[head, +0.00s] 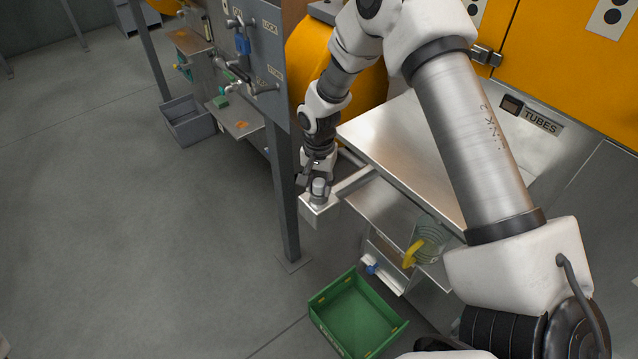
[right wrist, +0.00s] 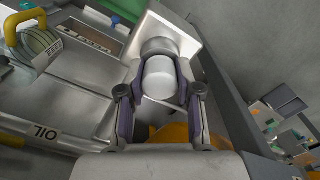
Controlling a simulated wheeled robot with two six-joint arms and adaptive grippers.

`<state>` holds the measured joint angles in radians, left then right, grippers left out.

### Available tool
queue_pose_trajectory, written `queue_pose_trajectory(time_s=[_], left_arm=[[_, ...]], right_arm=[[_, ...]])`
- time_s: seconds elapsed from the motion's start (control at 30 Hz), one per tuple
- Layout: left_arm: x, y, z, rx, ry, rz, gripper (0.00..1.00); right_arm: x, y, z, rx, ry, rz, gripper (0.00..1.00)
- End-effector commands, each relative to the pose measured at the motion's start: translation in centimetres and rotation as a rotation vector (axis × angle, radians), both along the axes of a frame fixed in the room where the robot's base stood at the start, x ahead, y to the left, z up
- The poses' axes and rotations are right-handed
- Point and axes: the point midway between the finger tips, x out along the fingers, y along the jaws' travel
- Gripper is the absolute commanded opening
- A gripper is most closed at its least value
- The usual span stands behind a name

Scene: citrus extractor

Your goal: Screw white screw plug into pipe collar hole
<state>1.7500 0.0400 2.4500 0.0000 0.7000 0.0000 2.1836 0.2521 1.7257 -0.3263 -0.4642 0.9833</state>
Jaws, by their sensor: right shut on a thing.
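My right gripper (head: 319,185) is at the end of the square metal pipe (head: 321,206), beside the dark post. In the right wrist view its two fingers (right wrist: 160,82) are shut on the white screw plug (right wrist: 160,76), one on each side of it. A round grey collar (right wrist: 160,46) shows just past the plug on the pale square end piece (right wrist: 190,30). The plug looks in line with the collar, but I cannot tell how deep it sits in the hole. In the head view the plug is small and partly hidden by the fingers. My left gripper is not in view.
A dark upright post (head: 285,190) stands just left of the pipe end. A steel tray (head: 400,150) lies to the right. Below are a green crate (head: 318,312) and a yellow-handled jug (head: 412,253). A grey bin (head: 188,128) sits further left. The floor on the left is clear.

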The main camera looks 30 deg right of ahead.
Motion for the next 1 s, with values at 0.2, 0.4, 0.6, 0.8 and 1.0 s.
queue_pose_trajectory(time_s=[0.2,0.4,0.6,0.8,1.0], left_arm=[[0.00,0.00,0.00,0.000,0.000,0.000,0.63],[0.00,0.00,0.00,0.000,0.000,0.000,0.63],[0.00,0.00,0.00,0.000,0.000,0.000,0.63],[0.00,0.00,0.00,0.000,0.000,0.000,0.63],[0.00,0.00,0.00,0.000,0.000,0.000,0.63]], right_arm=[[-0.01,0.01,-0.02,0.000,0.000,0.002,0.47],[-0.01,0.01,-0.01,0.000,0.000,0.057,0.47],[-0.01,-0.01,0.00,0.000,0.000,0.475,0.47],[-0.02,-0.02,0.00,0.000,0.000,0.917,0.47],[-0.02,-0.02,0.00,0.000,0.000,1.056,0.47]])
